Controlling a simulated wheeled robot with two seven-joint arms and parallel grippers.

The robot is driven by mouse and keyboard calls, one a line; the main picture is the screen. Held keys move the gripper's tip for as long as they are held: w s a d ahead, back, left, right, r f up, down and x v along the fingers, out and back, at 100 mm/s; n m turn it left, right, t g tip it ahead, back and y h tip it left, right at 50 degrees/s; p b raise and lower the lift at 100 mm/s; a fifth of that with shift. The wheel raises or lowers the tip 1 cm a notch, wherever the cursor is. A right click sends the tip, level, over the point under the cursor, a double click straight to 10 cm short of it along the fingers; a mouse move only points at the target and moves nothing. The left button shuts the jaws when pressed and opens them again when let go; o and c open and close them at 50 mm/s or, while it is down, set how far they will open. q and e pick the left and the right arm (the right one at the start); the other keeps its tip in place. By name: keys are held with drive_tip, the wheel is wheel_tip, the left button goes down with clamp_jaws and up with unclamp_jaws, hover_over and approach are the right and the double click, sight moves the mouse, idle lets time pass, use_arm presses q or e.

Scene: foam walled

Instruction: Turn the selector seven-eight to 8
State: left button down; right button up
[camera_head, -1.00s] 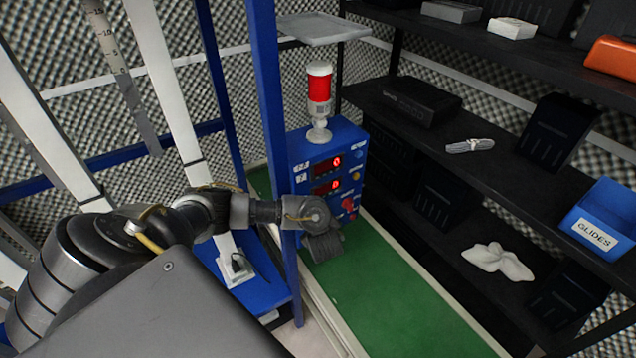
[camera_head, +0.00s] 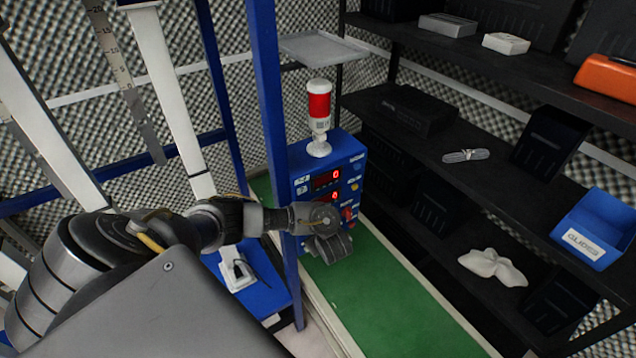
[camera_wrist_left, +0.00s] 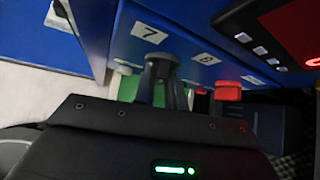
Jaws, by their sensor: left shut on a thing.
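The blue control box (camera_head: 352,150) stands on the green surface, with two red displays reading 0 and a column of small controls on its front. In the left wrist view, the labels 7 (camera_wrist_left: 150,33) and 8 (camera_wrist_left: 206,60) are on its blue face. The selector seven-eight (camera_wrist_left: 162,66) is a dark grey knob just below and between these labels. My left gripper (camera_wrist_left: 160,92) is shut on it; its dark body covers the lower picture and partly hides the knob. In the head view my left gripper (camera_head: 330,244) is at the box's lower front, and the selector is hidden there.
A red knob (camera_wrist_left: 228,91) is close to the right of the gripped selector. A red and white signal lamp (camera_head: 319,112) stands on the box. A blue post (camera_head: 270,120) is close beside my left arm. Dark shelves (camera_head: 480,175) with bins are on the right.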

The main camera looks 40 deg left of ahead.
use_arm(q)
drive_tip(key=shift+w+d+f+m+g+y+p, duration=0.1)
drive_tip(key=shift+m+g+y+p, duration=0.4)
drive_tip(key=shift+g, duration=0.65)
drive_tip(key=shift+w+r+m+g+y+p, duration=0.15)
drive_tip(key=shift+m+g+y+p, duration=0.1)
drive_tip(key=shift+m+g+p, duration=0.75)
drive_tip(key=shift+w+d+f+m+g+y+p, duration=0.15)
drive_tip(key=shift+m+g+y, duration=0.3)
drive_tip(key=shift+g, duration=0.9)
use_arm(e)
drive_tip(key=shift+a+r, duration=0.15)
drive_tip(key=shift+r, duration=2.2)
use_arm(q)
drive_tip(key=shift+a, duration=0.1)
drive_tip(key=shift+s, duration=0.1)
drive_tip(key=c, duration=1.4)
unclamp_jaws()
drive_tip(key=shift+c, duration=0.2)
